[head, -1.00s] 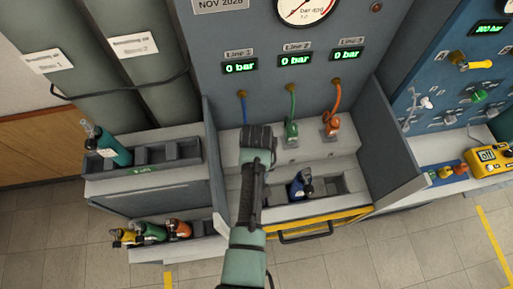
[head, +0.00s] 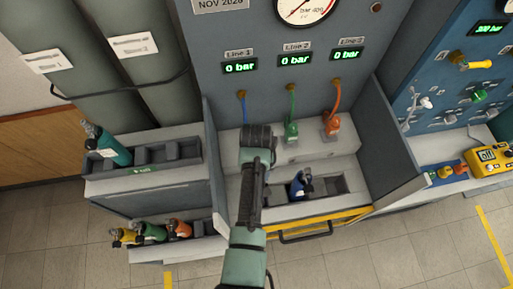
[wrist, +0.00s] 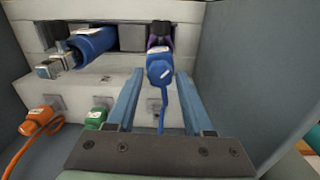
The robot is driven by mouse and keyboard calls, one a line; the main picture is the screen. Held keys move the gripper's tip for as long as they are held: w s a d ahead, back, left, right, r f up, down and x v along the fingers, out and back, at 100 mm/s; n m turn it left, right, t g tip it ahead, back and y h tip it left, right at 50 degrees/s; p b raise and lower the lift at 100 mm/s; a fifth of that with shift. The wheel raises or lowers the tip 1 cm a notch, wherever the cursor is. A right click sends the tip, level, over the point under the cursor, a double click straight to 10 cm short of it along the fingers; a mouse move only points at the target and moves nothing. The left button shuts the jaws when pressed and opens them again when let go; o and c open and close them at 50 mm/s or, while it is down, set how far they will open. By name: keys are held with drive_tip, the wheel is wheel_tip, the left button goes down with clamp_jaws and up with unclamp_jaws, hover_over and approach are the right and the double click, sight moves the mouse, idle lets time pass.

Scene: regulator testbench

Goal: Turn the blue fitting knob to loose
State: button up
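The blue fitting (wrist: 160,69) is in the upper middle of the wrist view, with a blue hose (wrist: 163,105) running from it toward the gripper's base. A dark purple and black part (wrist: 159,36) adjoins its far end. My gripper (wrist: 161,76) is open, with one finger on each side of the fitting; I cannot tell whether either finger touches it. In the head view my gripper (head: 257,134) hides the blue fitting, and only its blue hose (head: 244,106) shows below the Line 1 display. The knob's setting cannot be read.
Green (head: 291,129) and orange (head: 332,125) fittings stand to the right. A blue cylinder (head: 298,184) sits in the front tray (head: 268,190). Grey side panels (head: 394,150) flank the bench. A teal cylinder (head: 112,147) is in the left rack. All three line displays read 0 bar.

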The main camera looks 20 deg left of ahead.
drive_tip(key=shift+o, duration=1)
wheel_tip(320, 180, up, 13)
drive_tip(key=b, duration=0.1)
